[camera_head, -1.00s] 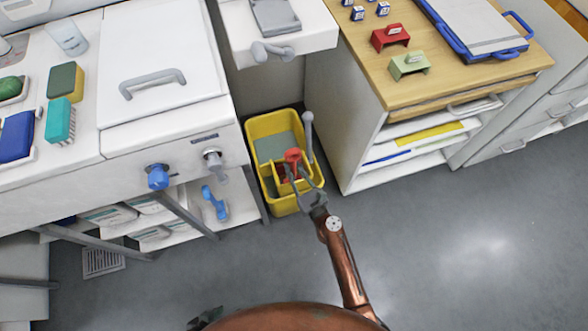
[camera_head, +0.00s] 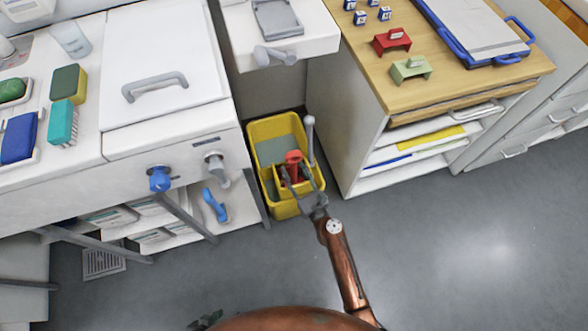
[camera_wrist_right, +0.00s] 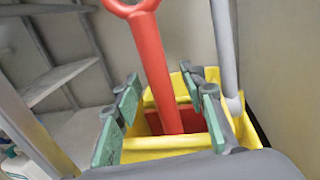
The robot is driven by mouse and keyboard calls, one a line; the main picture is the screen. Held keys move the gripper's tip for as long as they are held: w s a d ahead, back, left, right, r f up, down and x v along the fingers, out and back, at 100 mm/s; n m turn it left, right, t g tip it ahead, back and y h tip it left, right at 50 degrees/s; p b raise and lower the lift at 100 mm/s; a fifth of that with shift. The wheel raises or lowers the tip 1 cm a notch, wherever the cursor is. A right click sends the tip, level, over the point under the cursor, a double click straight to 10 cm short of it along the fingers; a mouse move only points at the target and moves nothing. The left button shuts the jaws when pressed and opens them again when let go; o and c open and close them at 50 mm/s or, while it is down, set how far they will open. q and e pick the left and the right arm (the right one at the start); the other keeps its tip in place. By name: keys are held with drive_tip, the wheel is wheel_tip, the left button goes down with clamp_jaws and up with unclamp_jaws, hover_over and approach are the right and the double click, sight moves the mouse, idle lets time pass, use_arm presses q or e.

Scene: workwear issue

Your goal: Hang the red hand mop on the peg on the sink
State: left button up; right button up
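The red hand mop (camera_head: 293,158) stands in a yellow bucket (camera_head: 284,209). In the right wrist view its red handle (camera_wrist_right: 153,70) rises with a ring at the top. My right gripper (camera_head: 304,196) is at the bucket, its green-padded fingers (camera_wrist_right: 166,122) apart on either side of the handle, with gaps visible. A grey peg (camera_head: 272,56) sticks out from the white basin-like unit (camera_head: 235,38). A blue peg (camera_head: 159,179) and another grey peg (camera_head: 216,166) are on the lidded white unit's front. A dark part, seemingly my left gripper (camera_head: 205,320), barely shows at the bottom edge.
A grey pole (camera_head: 310,135) stands at the bucket's right side, close to the gripper. A wooden-topped cabinet (camera_head: 430,95) is to the right, a white lidded unit (camera_head: 165,60) to the left. A blue item (camera_head: 215,205) is below the pegs. The floor in front is clear.

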drive_tip(key=v, duration=1.2)
